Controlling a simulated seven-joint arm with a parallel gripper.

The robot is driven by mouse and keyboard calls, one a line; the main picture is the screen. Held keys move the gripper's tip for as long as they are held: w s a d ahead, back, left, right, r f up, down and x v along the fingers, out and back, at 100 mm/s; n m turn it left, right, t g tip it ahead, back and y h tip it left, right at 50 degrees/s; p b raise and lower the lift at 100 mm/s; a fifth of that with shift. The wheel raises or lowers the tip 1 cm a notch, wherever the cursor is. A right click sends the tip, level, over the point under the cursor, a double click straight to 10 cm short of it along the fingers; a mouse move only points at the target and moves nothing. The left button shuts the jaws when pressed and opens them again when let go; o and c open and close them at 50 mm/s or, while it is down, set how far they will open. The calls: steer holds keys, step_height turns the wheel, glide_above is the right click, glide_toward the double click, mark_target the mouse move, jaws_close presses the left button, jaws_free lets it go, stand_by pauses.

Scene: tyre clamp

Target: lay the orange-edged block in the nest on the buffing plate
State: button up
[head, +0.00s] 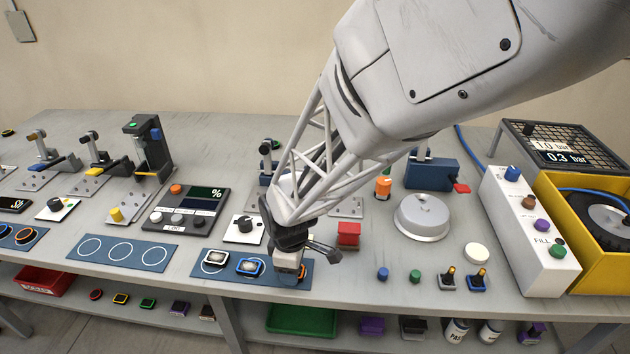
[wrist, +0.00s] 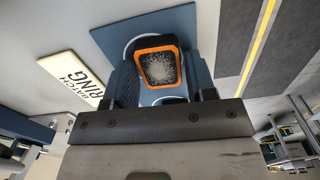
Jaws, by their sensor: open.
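The orange-edged block (wrist: 161,65), with a speckled grey face, lies on a blue mat (wrist: 117,40) in the wrist view. My gripper (wrist: 160,88) is open, with its fingers to either side of the block's near part. In the head view my gripper (head: 289,264) is low over the right end of the same blue mat (head: 230,275) and hides most of the orange-edged block (head: 303,271). I cannot tell for sure which fixture is the buffing plate, and I make out no nest; my arm covers part of the bench behind the gripper.
A red block (head: 349,234) and a round grey disc (head: 422,216) stand to the right. Small buttons and switches line the front right edge.

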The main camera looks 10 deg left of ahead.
steer(key=shift+c, duration=0.5)
steer(key=c, duration=0.5)
steer(key=shift+r, duration=0.15)
steer(key=shift+r, duration=2.85)
steer(key=w+a+r+m, duration=0.3)
steer(key=w+a, duration=0.4)
steer(key=a, duration=0.2)
steer(key=w+a+r+m, duration=0.3)
steer(key=w+a+r, duration=0.1)
steer(key=w+a, duration=0.3)
steer(key=w+a+r+m, duration=0.3)
steer(key=w+a, duration=0.4)
steer(key=a, duration=0.4)
steer(key=shift+a+r, duration=0.1)
steer(key=shift+r, duration=0.6)
